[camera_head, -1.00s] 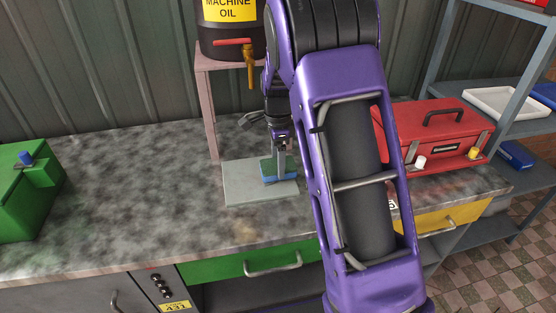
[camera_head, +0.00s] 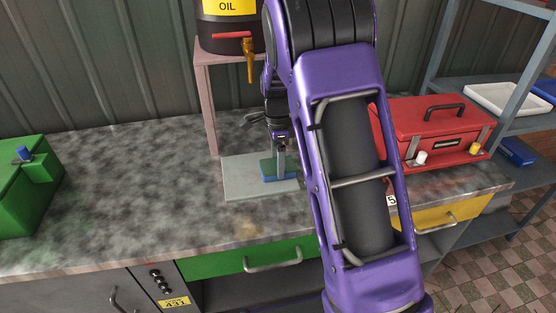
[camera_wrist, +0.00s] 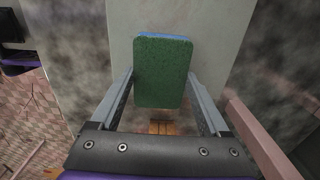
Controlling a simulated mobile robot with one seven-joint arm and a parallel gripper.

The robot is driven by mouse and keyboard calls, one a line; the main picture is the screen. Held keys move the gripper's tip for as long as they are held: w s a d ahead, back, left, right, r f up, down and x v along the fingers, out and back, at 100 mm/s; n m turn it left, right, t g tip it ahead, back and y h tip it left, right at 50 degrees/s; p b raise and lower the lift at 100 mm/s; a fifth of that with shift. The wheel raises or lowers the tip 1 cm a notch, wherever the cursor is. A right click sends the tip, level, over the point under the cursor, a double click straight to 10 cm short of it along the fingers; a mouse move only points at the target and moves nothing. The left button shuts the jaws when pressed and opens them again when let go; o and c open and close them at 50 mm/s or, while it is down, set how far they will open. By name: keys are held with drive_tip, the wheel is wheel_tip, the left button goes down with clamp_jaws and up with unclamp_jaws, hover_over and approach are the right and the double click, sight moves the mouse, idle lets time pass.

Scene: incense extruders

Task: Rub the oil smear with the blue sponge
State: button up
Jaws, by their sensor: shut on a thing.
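The blue sponge (camera_head: 283,177) has a green scouring layer on top and a blue layer underneath. It is over the right part of a pale grey plate (camera_head: 238,181) on the counter; I cannot tell whether it touches the plate. My gripper (camera_head: 281,160) points down and is shut on the sponge. In the wrist view my gripper (camera_wrist: 160,78) has a finger on each side of the sponge (camera_wrist: 162,72), green face toward the camera. A faint brownish-yellow patch (camera_head: 246,228) on the counter in front of the plate may be the oil smear.
A machine oil drum (camera_head: 229,30) with a brass tap (camera_head: 250,62) stands on a pink stand (camera_head: 208,110) behind the plate. A red toolbox (camera_head: 440,132) is to the right, a green box (camera_head: 22,190) far left.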

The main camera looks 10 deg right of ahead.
sight(264, 167)
drive_tip(key=shift+a+r+p, duration=0.15)
drive_tip(key=shift+a+p, duration=0.4)
drive_tip(key=shift+a, duration=1.45)
drive_tip(key=shift+d+f, duration=0.2)
drive_tip(key=shift+d, duration=0.6)
drive_tip(key=shift+d+f, duration=0.2)
drive_tip(key=shift+d, duration=0.6)
drive_tip(key=shift+s+d+f, duration=0.1)
drive_tip(key=shift+d, duration=0.55)
wheel_tip(264, 167, up, 3)
drive_tip(key=shift+r+p, duration=0.1)
drive_tip(key=shift+p, duration=1.1)
drive_tip(key=shift+r+p, duration=0.5)
drive_tip(key=shift+r, duration=1.05)
drive_tip(key=shift+a, duration=0.2)
